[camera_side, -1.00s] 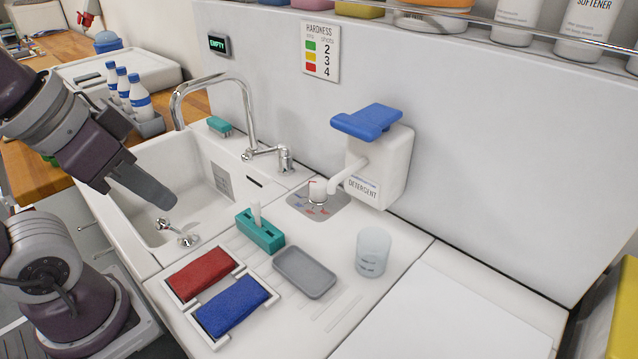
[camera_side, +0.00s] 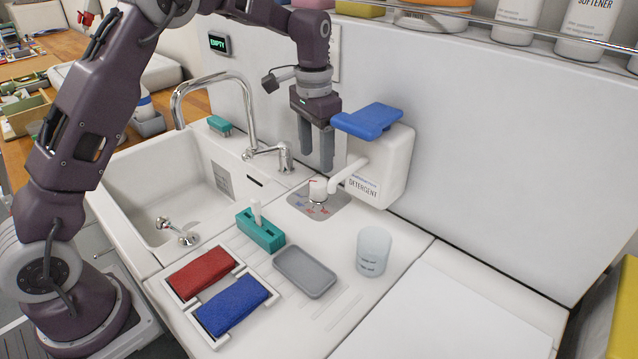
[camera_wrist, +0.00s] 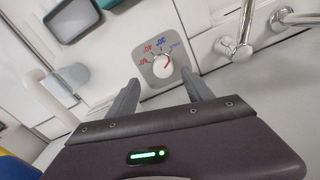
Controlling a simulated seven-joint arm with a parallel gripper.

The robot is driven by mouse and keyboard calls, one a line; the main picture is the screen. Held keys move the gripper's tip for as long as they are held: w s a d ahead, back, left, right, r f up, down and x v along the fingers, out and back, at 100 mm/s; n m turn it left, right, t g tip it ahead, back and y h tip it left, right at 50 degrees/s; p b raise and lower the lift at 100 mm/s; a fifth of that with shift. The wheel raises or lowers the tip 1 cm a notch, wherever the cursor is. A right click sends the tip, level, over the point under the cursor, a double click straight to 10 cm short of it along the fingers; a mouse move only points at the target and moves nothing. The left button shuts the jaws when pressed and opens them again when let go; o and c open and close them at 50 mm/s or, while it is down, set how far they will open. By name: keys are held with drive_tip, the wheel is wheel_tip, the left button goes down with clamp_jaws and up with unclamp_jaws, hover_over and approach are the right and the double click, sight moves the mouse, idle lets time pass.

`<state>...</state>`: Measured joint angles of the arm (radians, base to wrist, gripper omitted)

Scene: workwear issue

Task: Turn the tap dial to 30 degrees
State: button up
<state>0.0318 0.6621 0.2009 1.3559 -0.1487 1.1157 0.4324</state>
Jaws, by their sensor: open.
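The tap dial (camera_side: 318,188) is a white round knob with a red mark, set on a grey plate with red and blue markings on the counter. In the wrist view the dial (camera_wrist: 161,67) lies just beyond and between my fingertips, its red mark on its right side. My gripper (camera_side: 317,163) points down above the dial, apart from it, with its fingers open and empty. The curved chrome tap (camera_side: 240,100) stands at the sink to the left of the dial.
The white detergent dispenser (camera_side: 392,160) with a blue lever (camera_side: 368,121) is close on the right; its spout reaches near the dial. A teal holder (camera_side: 260,233), grey tray (camera_side: 304,272), clear cup (camera_side: 373,252) and red and blue cloths stand in front.

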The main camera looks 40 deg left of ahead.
sight(319, 182)
drive_tip(key=f, duration=0.6)
drive_tip(key=w+f, duration=0.1)
drive_tip(key=f, duration=0.2)
drive_tip(key=shift+a, duration=0.1)
drive_tip(key=shift+w, duration=0.1)
drive_tip(key=shift+c, duration=0.2)
clamp_jaws()
drive_tip(key=n, duration=0.3)
drive_tip(key=shift+n, duration=2.2)
